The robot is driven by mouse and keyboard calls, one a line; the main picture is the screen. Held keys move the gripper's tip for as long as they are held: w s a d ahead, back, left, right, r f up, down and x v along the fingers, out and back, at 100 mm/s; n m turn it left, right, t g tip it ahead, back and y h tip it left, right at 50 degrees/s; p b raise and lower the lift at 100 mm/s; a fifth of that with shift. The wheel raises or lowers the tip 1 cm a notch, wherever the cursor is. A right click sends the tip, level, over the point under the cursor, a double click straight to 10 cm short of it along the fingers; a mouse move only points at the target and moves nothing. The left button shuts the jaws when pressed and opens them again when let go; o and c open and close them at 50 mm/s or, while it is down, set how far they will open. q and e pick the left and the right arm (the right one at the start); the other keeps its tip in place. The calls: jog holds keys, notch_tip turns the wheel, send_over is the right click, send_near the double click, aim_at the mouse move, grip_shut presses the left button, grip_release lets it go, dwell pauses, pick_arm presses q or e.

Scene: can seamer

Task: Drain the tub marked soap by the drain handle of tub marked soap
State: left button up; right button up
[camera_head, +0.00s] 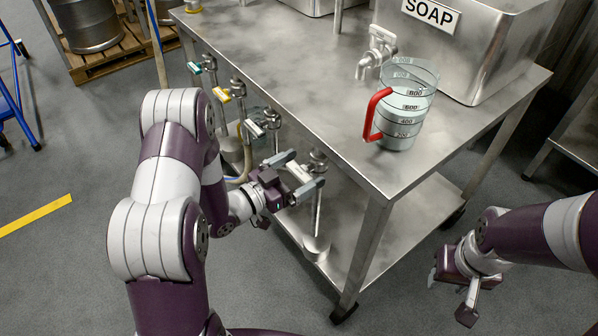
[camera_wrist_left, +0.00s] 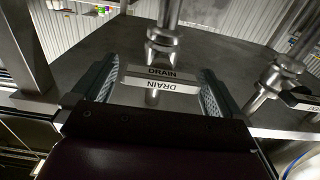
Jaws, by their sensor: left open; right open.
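The steel tub marked SOAP (camera_head: 500,60) stands on the steel table at the upper right, its inside out of view. In the left wrist view, a drain handle marked DRAIN (camera_wrist_left: 160,80) lies between the two fingers of my left gripper (camera_head: 304,172), with a visible gap on each side. My left gripper is open around this handle, at the pipe (camera_head: 318,205) nearest the table's right front corner. The pipe's link to the soap tub is hidden under the tabletop. My right gripper (camera_head: 450,294) is open and empty, low at the right of the table.
A clear measuring jug (camera_head: 408,110) with a red handle stands by a tap (camera_head: 376,52) on the tabletop (camera_head: 300,85). Green (camera_head: 194,68), yellow (camera_head: 222,95) and white (camera_head: 255,128) valve handles line the table's front edge. A lower shelf (camera_head: 420,210) lies beneath.

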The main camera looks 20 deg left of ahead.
pick_arm(q)
jog(key=shift+c, duration=0.3)
jog(key=c, duration=0.8)
jog(key=n+p, duration=0.3)
jog(key=shift+r, duration=0.2)
jog(key=n+p, duration=0.2)
jog(key=n, duration=0.1)
jog(key=shift+w+a+f+p, duration=0.1)
jog(key=shift+p, duration=0.3)
jog(key=shift+f+n+p, duration=0.2)
jog(key=shift+n+p, duration=0.55)
jog(key=shift+n, duration=0.65)
